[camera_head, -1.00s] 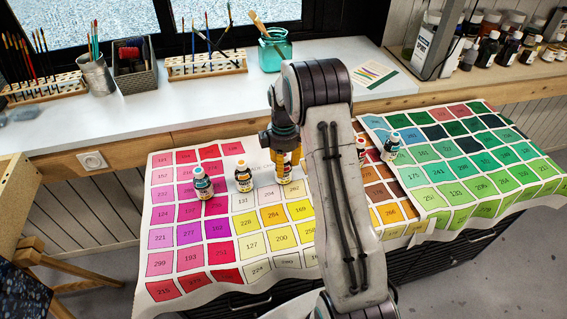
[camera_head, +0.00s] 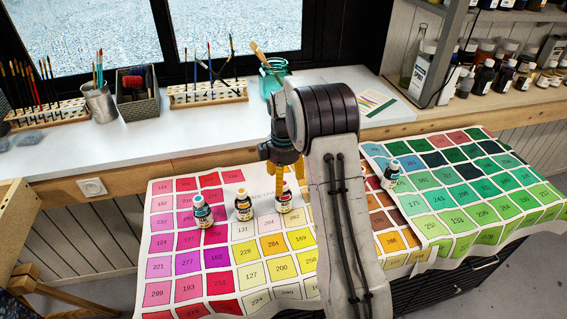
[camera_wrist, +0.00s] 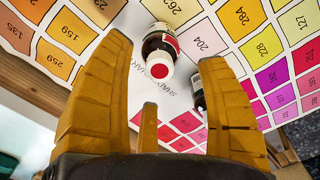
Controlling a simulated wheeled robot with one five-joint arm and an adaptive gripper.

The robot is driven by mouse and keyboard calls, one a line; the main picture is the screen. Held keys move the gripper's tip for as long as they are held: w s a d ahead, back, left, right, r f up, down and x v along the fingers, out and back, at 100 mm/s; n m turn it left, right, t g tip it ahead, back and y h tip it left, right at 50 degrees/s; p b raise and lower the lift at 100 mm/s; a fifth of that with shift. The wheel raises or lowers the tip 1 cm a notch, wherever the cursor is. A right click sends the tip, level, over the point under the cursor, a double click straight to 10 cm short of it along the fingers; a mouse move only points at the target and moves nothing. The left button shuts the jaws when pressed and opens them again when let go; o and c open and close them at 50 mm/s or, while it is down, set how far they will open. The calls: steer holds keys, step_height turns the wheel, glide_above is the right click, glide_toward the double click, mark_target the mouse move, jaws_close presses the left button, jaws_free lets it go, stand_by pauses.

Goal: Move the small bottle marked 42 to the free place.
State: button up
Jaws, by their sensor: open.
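Several small paint bottles stand upright on the colour chart (camera_head: 262,178). Another bottle with a pale cap (camera_head: 391,174) stands right of my arm. The number 42 cannot be read on any of them. My gripper (camera_head: 284,170) is open above the red-label bottle. In the wrist view its red-capped top (camera_wrist: 163,63) shows in the gap between my fingers, ahead of the tips. A dark bottle (camera_wrist: 197,92) is partly hidden by the right finger.
The chart has numbered colour squares and a pale strip near the bottles. Behind it, a white sill (camera_head: 160,140) holds brush racks (camera_head: 208,94), a tin (camera_head: 100,102) and a teal jar (camera_head: 272,78). A shelf of jars (camera_head: 500,75) stands at right. My arm hides part of the chart.

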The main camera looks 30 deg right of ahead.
step_height(320, 180, up, 6)
steer(key=shift+a+r+b, duration=0.1)
steer(key=shift+r+b, duration=0.05)
steer(key=shift+b, duration=0.45)
steer(key=s+a+r+m+t, duration=0.1)
steer(key=s+a+r+m, duration=0.25)
steer(key=s, duration=0.35)
steer(key=s+a+r+m+t, duration=0.1)
steer(key=s+a+r+m, duration=0.1)
steer(key=s+a+r, duration=0.4)
steer(key=s+f+m, duration=0.2)
steer(key=s, duration=0.6)
steer(key=s+a+f+m+t, duration=0.1)
steer(key=s+f+m, duration=0.1)
steer(key=s, duration=0.6)
steer(key=shift+m, duration=0.45)
steer(key=shift+s, duration=0.1)
step_height(320, 180, up, 3)
steer(key=p, duration=0.2)
steer(key=shift+r+p, duration=0.1)
steer(key=shift+p, duration=0.3)
